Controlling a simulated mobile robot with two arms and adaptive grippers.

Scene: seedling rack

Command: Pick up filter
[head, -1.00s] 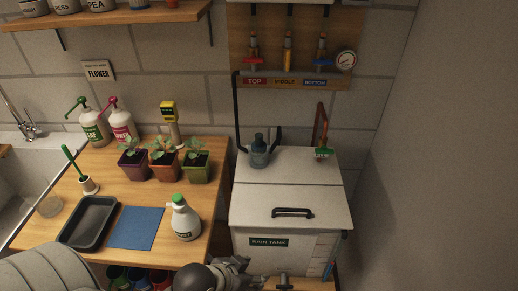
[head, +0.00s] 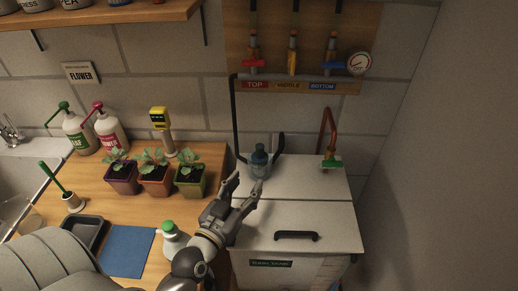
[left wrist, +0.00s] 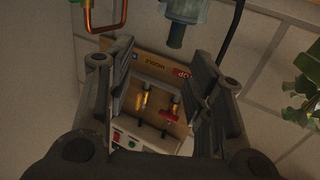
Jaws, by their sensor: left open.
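The filter (head: 260,161), a translucent blue-grey canister with a dark cap, stands upright on the back left of the rain tank lid (head: 330,222). A black hose runs beside it. My left gripper (head: 247,184) is open and empty, in front of the filter and apart from it in the head view. In the left wrist view the open fingers (left wrist: 156,62) are spread, and the filter (left wrist: 190,12) shows upside down at the top edge, partly cut off, beyond the fingertips. My right gripper is not in view.
Three potted seedlings (head: 155,178) and a yellow meter (head: 160,122) stand on the bench left of my arm. A spray bottle (head: 172,243) is close by my arm. A copper pipe with a green valve (head: 332,160) rises at the tank's right. A valve board (head: 300,86) hangs behind.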

